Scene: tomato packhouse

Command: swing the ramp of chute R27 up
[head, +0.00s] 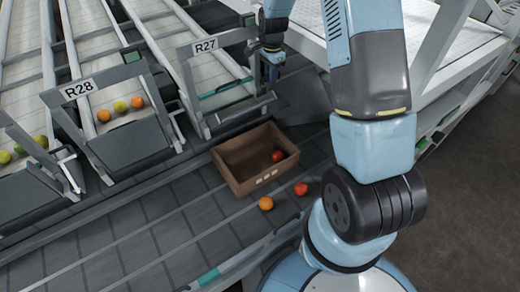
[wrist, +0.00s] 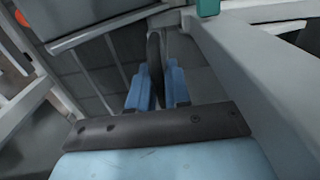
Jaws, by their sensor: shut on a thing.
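Chute R27 (head: 205,46) stands at the top middle of the head view, with its label on the top bar. Its ramp (head: 240,109) shows as a narrow grey strip at the chute's lower end; its exact angle is hard to tell. My gripper (head: 273,73) is at the right side of the chute's mouth, partly hidden by my arm. In the wrist view, my gripper's blue fingers (wrist: 156,80) are shut on a thin dark bar (wrist: 155,52). Where that bar joins the ramp is hidden.
An open brown crate (head: 228,183) with a red tomato (head: 278,156) stands on the grey belt below R27. An orange tomato (head: 266,203) and a red one (head: 301,189) lie beside it. Chute R28 (head: 78,91) is to the left. A white frame (head: 440,55) rises at right.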

